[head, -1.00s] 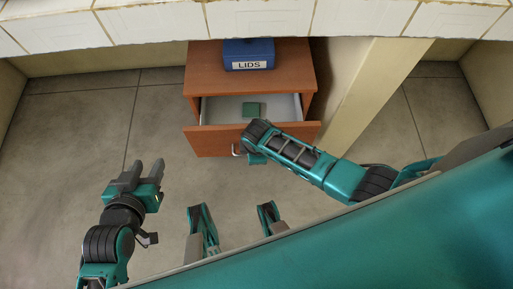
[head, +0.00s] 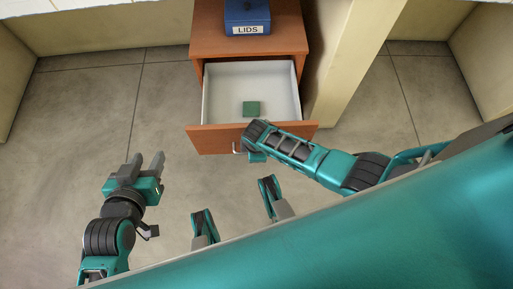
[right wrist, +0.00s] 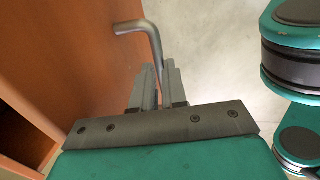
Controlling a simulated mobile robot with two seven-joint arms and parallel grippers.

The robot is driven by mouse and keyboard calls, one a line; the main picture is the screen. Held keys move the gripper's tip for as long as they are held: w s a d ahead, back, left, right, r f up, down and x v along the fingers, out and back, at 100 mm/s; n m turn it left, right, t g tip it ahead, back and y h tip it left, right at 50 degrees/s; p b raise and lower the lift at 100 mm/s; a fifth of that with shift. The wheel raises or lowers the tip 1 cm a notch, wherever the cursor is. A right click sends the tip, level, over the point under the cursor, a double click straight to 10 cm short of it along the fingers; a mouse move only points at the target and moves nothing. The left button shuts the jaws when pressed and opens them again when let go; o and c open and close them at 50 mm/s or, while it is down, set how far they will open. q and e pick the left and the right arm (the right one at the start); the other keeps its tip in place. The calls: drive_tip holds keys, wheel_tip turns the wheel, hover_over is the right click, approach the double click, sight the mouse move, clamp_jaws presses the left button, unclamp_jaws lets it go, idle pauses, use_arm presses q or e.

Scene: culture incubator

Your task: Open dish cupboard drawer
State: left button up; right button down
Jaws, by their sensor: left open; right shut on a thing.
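The wooden dish cupboard (head: 247,42) stands at the top middle of the head view. Its drawer (head: 215,140) is pulled well out, showing a white interior with a small green block (head: 251,108) near the front. My right gripper is at the drawer front, mostly hidden by its own arm in the head view. In the right wrist view, my right gripper (right wrist: 158,85) is shut on the metal drawer handle (right wrist: 143,32), next to the orange-brown front panel. The handle also shows in the head view (head: 235,148). My left gripper (head: 143,170) is open and empty over the floor, left of the drawer.
A blue box labelled LIDS (head: 247,17) sits on the cupboard top. A cream wall panel (head: 345,60) stands close on the cupboard's right. The grey tiled floor (head: 90,120) is clear on the left.

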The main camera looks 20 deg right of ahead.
use_arm(q)
drive_tip(key=shift+s+r, duration=0.15)
use_arm(e)
drive_tip(key=shift+s+a, duration=0.1)
drive_tip(key=shift+s, duration=0.2)
drive_tip(key=c, duration=1.3)
unclamp_jaws()
use_arm(q)
drive_tip(key=shift+s+a, duration=0.15)
drive_tip(key=shift+s, duration=0.05)
use_arm(e)
drive_tip(key=shift+o, duration=0.7)
use_arm(q)
drive_tip(key=r+p, duration=0.1)
drive_tip(key=p, duration=0.1)
drive_tip(key=a+r+p, duration=0.1)
drive_tip(key=r+p, duration=0.1)
drive_tip(key=p, duration=0.1)
drive_tip(key=r+p, duration=0.1)
drive_tip(key=p, duration=0.1)
drive_tip(key=shift+s+a+r, duration=0.25)
drive_tip(key=shift+s+r, duration=0.1)
drive_tip(key=shift+s, duration=0.05)
use_arm(e)
wheel_tip(320, 180, up, 13)
drive_tip(key=s, duration=0.2)
drive_tip(key=shift+s+a+f, duration=0.15)
drive_tip(key=shift+a+f, duration=0.05)
drive_tip(key=shift+a, duration=0.1)
